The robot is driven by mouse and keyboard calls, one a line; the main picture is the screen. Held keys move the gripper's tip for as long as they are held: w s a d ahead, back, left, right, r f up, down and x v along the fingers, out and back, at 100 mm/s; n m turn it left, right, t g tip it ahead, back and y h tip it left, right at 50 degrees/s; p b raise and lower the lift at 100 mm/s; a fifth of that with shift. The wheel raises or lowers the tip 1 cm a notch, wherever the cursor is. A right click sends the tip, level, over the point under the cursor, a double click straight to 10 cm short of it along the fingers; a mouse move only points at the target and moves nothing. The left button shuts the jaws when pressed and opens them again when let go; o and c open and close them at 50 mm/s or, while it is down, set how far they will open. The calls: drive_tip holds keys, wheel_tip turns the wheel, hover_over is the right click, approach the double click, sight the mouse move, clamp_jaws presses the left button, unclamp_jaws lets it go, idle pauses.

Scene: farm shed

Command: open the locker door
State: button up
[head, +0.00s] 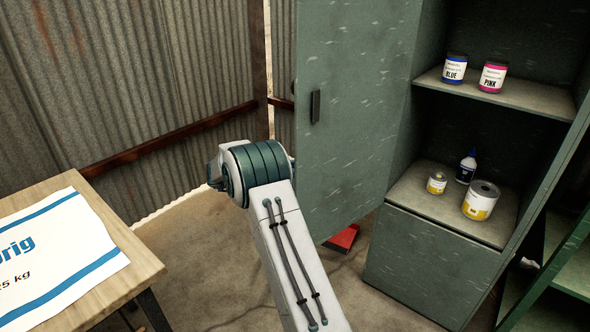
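The locker (432,262) is a dark green metal cabinet at the right of the head view. Its door (350,150) is swung wide open toward the left, so the shelves show. A dark vertical handle (316,106) is on the door near its free edge. My arm reaches up from the bottom middle and its visible joint is left of the door's lower part. My gripper is not in view, so its position and state are hidden.
Paint cans marked blue (454,70) and pink (492,77) stand on the upper shelf; cans and a bottle stand lower. A red object (342,238) lies on the floor below the door. A wooden table (130,262) with a white sack (58,258) is at left.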

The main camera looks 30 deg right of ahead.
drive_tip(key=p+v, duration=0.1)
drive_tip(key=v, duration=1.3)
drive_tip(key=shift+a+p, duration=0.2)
drive_tip(key=shift+p, duration=0.1)
